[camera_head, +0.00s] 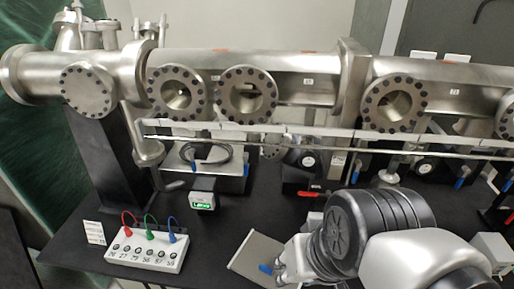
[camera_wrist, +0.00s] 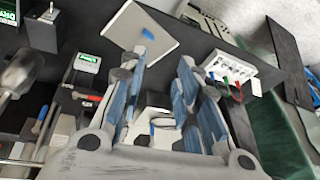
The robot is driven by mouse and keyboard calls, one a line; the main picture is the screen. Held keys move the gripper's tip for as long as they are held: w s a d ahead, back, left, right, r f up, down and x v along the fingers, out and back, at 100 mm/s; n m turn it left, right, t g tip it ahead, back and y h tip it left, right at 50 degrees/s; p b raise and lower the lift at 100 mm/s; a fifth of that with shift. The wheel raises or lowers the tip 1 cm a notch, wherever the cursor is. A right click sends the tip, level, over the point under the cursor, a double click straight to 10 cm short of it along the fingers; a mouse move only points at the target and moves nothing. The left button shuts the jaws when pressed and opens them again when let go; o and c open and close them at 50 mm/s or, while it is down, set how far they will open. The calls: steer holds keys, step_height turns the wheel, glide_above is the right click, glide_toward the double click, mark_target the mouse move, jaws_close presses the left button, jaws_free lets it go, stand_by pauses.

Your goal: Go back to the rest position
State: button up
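My gripper (camera_wrist: 162,62) shows in the wrist view with its two blue-padded fingers apart and nothing seen between the tips. In the head view my gripper (camera_head: 280,266) is low in the picture, right of centre, partly hidden by my own arm. A grey flat plate (camera_head: 254,254) with a blue part lies on the black table beside it. The plate also shows in the wrist view (camera_wrist: 125,24), beyond the fingertips. Whether the gripper touches the plate cannot be told.
A steel vacuum tube (camera_head: 250,75) with round flanges spans the back above the black table (camera_head: 215,245). A white socket box (camera_head: 145,250) with red, green and blue cables stands at the left. A small green-lit display (camera_head: 202,201) stands behind the plate. Table between box and plate is clear.

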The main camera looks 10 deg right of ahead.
steer(key=shift+s+d+r+n+t+h, duration=0.3)
steer(key=shift+s+d+r+n+h, duration=0.25)
steer(key=shift+d+r+n, duration=0.2)
steer(key=shift+f, duration=0.15)
step_height(320, 180, down, 6)
steer(key=b, duration=0.5)
steer(key=shift+r+b, duration=0.2)
steer(key=shift+b, duration=0.15)
steer(key=shift+d, duration=0.1)
steer(key=shift+d, duration=0.1)
